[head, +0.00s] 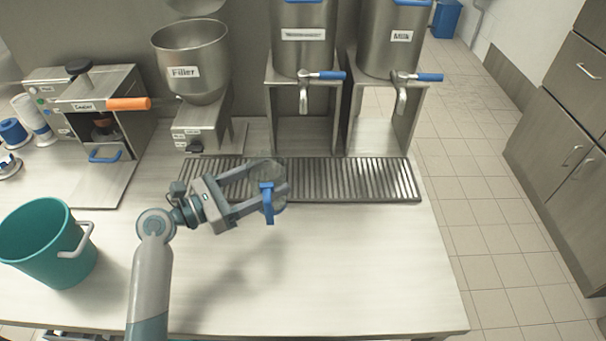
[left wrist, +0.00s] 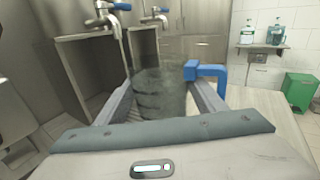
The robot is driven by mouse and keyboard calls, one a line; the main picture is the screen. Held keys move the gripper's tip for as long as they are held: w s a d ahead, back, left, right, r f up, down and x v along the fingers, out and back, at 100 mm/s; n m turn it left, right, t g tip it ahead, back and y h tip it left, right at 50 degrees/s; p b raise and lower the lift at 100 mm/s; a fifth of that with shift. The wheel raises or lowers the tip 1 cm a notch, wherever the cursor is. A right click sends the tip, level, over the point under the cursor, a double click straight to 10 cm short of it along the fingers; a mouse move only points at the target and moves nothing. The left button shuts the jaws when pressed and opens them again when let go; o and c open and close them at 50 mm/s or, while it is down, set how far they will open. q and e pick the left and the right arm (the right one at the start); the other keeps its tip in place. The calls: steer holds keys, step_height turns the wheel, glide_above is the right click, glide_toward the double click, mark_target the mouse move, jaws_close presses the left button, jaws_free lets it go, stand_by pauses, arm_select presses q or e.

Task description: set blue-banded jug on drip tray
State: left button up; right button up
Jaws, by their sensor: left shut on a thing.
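My left gripper (head: 262,188) is shut on the clear blue-banded jug (head: 268,172), which has a blue handle on its near side. The jug overlaps the front part of the ribbed drip tray (head: 350,190) in the head view; whether its base touches the tray I cannot tell. In the left wrist view the see-through jug (left wrist: 160,92) stands roughly upright between the two fingers (left wrist: 160,105), with its blue handle on the right. The jug's base is hidden there. My right gripper is not in view.
Two steel dispensers with blue-handled taps (head: 303,97) stand behind the tray. A filler hopper (head: 190,60) and a sealer (head: 100,105) stand at the left. A teal bucket (head: 45,245) is at the front left. The counter's front right (head: 370,270) is clear.

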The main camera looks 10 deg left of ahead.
arm_select(q)
steer(key=w+d+r+n+t+y+p, duration=0.3)
steer(key=w+d+p, duration=0.3)
steer(key=w+d, duration=0.5)
steer(key=shift+w+d+n+t+y, duration=0.15)
steer(key=shift+d+n+t+y, duration=0.15)
steer(key=shift+d+y, duration=0.45)
steer(key=w+a+f+b, duration=0.2)
steer(key=w+a+f, duration=0.4)
steer(key=a, duration=0.3)
steer(key=shift+w+f, duration=0.4)
steer(key=shift+w, duration=0.25)
steer(key=shift+f, duration=0.1)
steer(key=shift+a+f+b, duration=0.1)
steer(key=shift+f+b, duration=1.15)
steer(key=shift+f, duration=0.7)
